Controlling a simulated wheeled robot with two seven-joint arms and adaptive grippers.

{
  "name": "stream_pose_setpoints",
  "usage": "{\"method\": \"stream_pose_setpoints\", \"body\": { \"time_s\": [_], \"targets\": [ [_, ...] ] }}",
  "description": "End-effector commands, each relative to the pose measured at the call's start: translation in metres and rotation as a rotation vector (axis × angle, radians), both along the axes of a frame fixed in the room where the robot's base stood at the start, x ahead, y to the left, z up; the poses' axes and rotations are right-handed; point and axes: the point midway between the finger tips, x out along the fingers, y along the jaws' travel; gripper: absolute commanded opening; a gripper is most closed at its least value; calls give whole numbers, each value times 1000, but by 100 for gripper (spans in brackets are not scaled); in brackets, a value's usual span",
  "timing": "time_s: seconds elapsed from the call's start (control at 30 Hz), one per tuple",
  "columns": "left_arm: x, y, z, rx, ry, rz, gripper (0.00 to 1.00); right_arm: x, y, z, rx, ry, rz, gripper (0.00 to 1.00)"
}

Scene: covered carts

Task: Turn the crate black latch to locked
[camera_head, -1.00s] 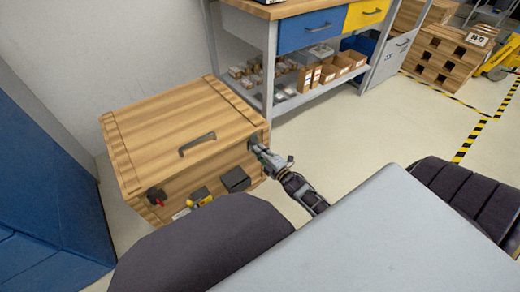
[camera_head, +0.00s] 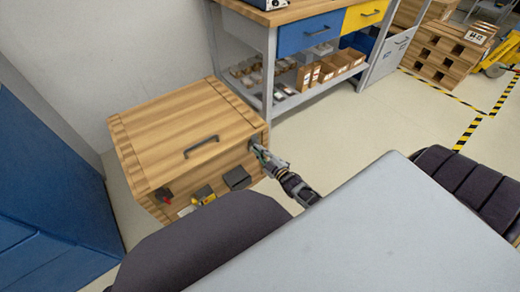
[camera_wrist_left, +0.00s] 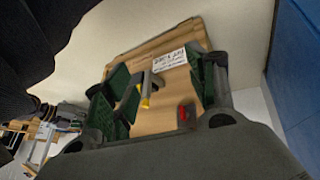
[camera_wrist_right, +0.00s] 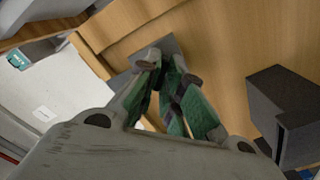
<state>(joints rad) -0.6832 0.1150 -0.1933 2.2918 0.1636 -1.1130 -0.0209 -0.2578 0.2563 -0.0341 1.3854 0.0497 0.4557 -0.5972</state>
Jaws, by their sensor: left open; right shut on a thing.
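The wooden crate (camera_head: 165,125) stands closed on the floor, with a dark handle (camera_head: 201,146) on its lid. My right gripper (camera_head: 258,152) is at the right end of the crate's front. In the right wrist view its fingers (camera_wrist_right: 164,68) are shut on the black latch, in front of a grey plate (camera_wrist_right: 174,46). The fingers hide most of the latch, so I cannot tell its angle. My left gripper (camera_wrist_left: 160,85) is open and empty in the left wrist view, facing the crate's front. It is hidden in the head view.
The crate's front also carries a red latch (camera_head: 166,198), a yellow-tipped latch (camera_head: 205,196) and a dark box (camera_head: 237,178), which also shows in the right wrist view (camera_wrist_right: 285,110). A workbench (camera_head: 268,60) stands behind. A blue panel (camera_head: 45,180) is at left.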

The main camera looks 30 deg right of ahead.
Motion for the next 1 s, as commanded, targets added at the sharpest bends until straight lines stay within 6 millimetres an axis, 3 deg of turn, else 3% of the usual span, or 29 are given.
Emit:
{"method": "stream_pose_setpoints", "body": {
  "time_s": [0.1, 0.5, 1.0],
  "targets": [
    [-1, 4, 19, 25, 21, -8, 57, 0, 0, 2, 95, 11, 1, 0],
    [-7, 18, 62, 96, 84, -23, 57, 0, 0, 1, 443, 38, 0, 0],
    [-12, 25, 82, 130, 117, -24, 57, 0, 0, -1, 675, 55, 0, 0]
  ]
}}
